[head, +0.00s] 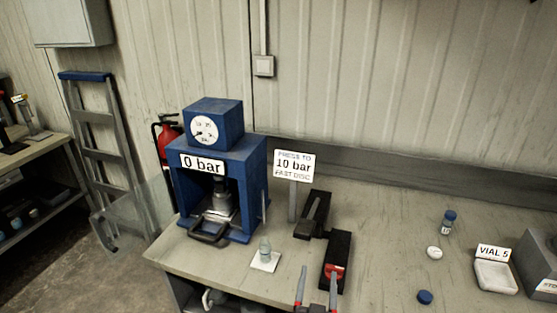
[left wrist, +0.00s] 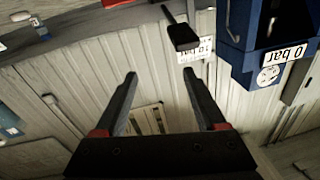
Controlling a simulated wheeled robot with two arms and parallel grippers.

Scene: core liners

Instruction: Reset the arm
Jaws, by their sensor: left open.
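My left gripper (head: 318,274) is at the bottom middle of the head view, over the front of the bench. Its two dark fingers with red parts are apart, with nothing held between them. The left wrist view shows the same open fingers (left wrist: 159,75) against the pale ribbed wall, with the scene turned over. My right gripper is in neither view.
A blue press (head: 222,170) reading 0 bar stands left on the bench (head: 385,235). A small bottle (head: 265,248) sits on a white pad. Black holders (head: 313,215) and a "10 bar" sign (head: 293,166) stand near the gripper. A capped vial (head: 448,222), blue cap (head: 425,297) and white tray (head: 495,276) lie right.

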